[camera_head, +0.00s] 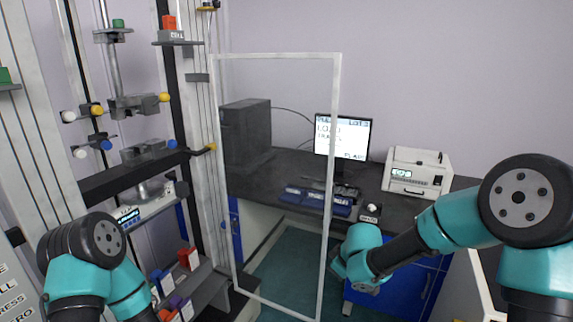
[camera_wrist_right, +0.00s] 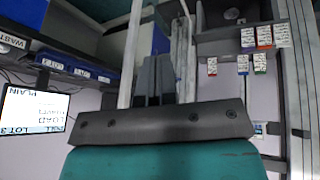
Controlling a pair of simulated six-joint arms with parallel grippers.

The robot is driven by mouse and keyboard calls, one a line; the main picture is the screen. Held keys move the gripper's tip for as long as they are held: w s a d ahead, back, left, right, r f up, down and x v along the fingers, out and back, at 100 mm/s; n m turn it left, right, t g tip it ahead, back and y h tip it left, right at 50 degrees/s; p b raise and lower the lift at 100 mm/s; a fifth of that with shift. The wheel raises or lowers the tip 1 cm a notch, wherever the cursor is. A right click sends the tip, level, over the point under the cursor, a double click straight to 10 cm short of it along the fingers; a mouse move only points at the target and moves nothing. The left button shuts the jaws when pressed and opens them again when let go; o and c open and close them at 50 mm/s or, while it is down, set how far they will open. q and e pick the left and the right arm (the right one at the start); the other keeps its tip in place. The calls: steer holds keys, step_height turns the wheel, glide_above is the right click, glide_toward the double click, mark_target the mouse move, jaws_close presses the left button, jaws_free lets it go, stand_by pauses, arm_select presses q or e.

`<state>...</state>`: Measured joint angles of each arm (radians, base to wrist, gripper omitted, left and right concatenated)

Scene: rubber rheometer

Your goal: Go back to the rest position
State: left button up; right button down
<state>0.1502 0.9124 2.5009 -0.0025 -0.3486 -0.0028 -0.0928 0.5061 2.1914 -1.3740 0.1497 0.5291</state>
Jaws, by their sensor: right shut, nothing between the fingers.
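My right gripper (camera_wrist_right: 154,75) shows in the right wrist view, its dark fingers together with nothing between them. In the head view my right arm reaches in from the right, and its wrist is low in front of the desk, right of the clear door's frame (camera_head: 329,190). The fingers cannot be made out there. My left arm is at the bottom left of the head view, in front of the testing machine (camera_head: 130,180); its gripper is out of the picture.
The framed door stands open between the machine and the desk (camera_head: 275,192). The desk holds a monitor (camera_head: 342,137), a white printer-like device (camera_head: 417,172), a dark computer case (camera_head: 245,135) and blue trays (camera_head: 305,197). Labelled coloured pieces (camera_head: 188,259) sit on a low shelf at left.

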steer(key=s+d+f+m+g, duration=0.2)
steer(key=s+f+m, duration=0.3)
steer(key=s+f, duration=0.8)
steer(key=s+d+f+m+g+y, duration=0.1)
steer(key=s+f+m, duration=0.5)
steer(key=s+f, duration=0.7)
steer(key=shift+d+f+g, duration=0.25)
steer(key=shift+d+g, duration=0.25)
steer(key=shift+d, duration=0.5)
